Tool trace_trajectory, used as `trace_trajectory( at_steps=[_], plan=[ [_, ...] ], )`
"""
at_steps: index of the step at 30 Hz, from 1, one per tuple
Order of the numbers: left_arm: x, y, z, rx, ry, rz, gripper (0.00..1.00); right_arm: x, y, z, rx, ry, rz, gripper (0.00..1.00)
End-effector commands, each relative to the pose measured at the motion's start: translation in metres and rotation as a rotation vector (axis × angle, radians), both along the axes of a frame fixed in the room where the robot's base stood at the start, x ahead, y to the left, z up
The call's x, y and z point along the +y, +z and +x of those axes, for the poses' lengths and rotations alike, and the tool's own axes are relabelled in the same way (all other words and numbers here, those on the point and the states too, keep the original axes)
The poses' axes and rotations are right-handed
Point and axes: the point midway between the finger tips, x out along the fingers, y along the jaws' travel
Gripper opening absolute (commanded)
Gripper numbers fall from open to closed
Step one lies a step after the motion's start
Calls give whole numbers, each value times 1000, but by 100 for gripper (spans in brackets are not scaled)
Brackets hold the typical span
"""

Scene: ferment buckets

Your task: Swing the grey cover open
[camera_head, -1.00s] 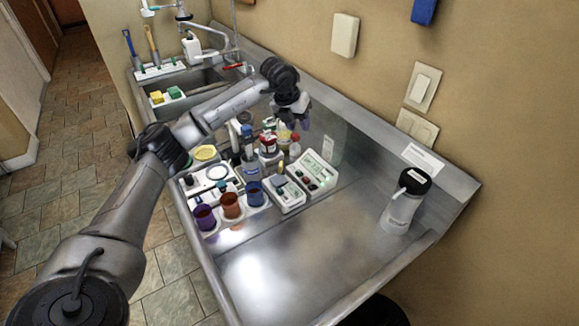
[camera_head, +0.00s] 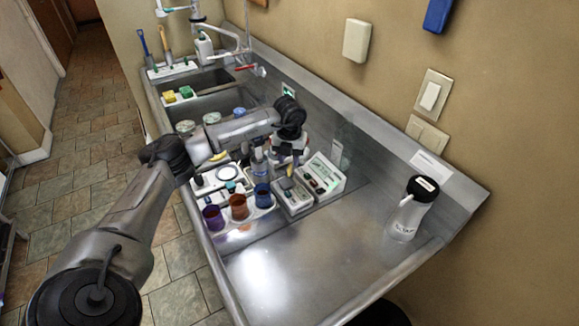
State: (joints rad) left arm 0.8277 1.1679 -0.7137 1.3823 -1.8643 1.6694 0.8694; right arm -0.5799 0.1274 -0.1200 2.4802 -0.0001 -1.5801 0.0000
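My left gripper (camera_head: 289,157) points down from the end of my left arm, over the back of two small white boxes. The front-left box (camera_head: 294,208) has grey and dark parts on top. The box to its right (camera_head: 334,187) holds several small dark items. I cannot tell for sure which grey part is the cover; it is small and partly behind the gripper. The fingertips are small and dark, so I cannot tell whether they are open or touching anything. My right gripper is not in view.
Purple (camera_head: 213,218), orange (camera_head: 239,207) and blue (camera_head: 263,196) cups stand in a white rack left of the boxes. A black-topped bottle (camera_head: 407,212) stands at the right. The steel counter (camera_head: 300,265) is clear in front. Sink basins lie behind my forearm.

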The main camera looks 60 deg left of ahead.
Motion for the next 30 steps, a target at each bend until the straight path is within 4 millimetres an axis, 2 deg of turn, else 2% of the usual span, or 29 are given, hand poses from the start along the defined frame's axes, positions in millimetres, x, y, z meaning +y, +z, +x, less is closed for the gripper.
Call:
trace_trajectory(
  at_steps=[3, 9, 15, 23, 30],
  plan=[
    [0, -17, 0, 1, 0, 0, 37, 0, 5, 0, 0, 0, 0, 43],
    [0, -36, 0, 0, 0, 0, 37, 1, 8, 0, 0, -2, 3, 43],
    [0, -44, 0, -1, -1, 0, 37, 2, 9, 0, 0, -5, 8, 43],
    [0, -45, 0, -1, -1, 0, 37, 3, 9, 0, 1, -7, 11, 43],
    [0, -45, 0, -1, -1, 0, 16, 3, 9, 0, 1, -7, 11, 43]
  ],
)
